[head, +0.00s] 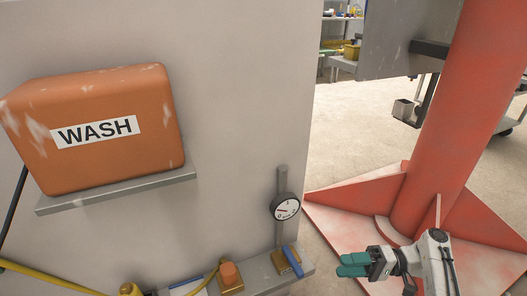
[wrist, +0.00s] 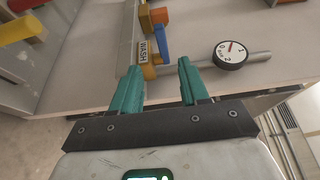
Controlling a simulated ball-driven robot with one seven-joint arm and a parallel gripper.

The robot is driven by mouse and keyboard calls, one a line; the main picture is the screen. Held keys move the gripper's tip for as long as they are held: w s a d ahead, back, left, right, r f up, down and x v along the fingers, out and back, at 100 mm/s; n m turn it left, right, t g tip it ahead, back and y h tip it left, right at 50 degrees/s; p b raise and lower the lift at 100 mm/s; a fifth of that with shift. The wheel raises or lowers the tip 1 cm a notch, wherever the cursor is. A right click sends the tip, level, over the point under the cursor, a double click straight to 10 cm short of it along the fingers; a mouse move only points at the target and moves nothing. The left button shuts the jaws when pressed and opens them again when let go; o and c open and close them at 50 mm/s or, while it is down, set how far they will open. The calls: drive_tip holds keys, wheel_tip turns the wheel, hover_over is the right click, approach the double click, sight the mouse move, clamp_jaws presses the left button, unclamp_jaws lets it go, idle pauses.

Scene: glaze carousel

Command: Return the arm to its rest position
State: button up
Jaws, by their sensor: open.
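My gripper (head: 352,265) is at the bottom right of the head view, with teal fingers pointing left. It also shows in the wrist view (wrist: 160,92), where the two fingers stand apart with nothing between them. The gripper is open and empty. In the head view it is to the right of the grey ledge and in front of the red column's base. My white arm link shows behind the gripper.
An orange WASH box (head: 115,130) sits on a wall shelf (head: 120,192). A gauge (head: 286,206) and a blue-handled valve (head: 287,262) are at the ledge's right end. A red column (head: 440,130) with a finned base stands right. Open floor (head: 350,130) lies beyond.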

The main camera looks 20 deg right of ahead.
drive_tip(key=s+a+f+g+h, duration=0.4)
drive_tip(key=s+a+f+h, duration=0.3)
drive_tip(key=s+a+f, duration=0.4)
drive_tip(key=s+d+n+h, duration=0.2)
drive_tip(key=s+d+h, duration=0.1)
drive_tip(key=s+h, duration=0.65)
drive_tip(key=s+d+r+h, duration=0.1)
drive_tip(key=s+d+r, duration=0.1)
drive_tip(key=s+r, duration=0.35)
wheel_tip(320, 180, up, 35)
drive_tip(key=p, duration=3.6)
drive_tip(key=shift+n, duration=0.3)
drive_tip(key=shift+r, duration=0.1)
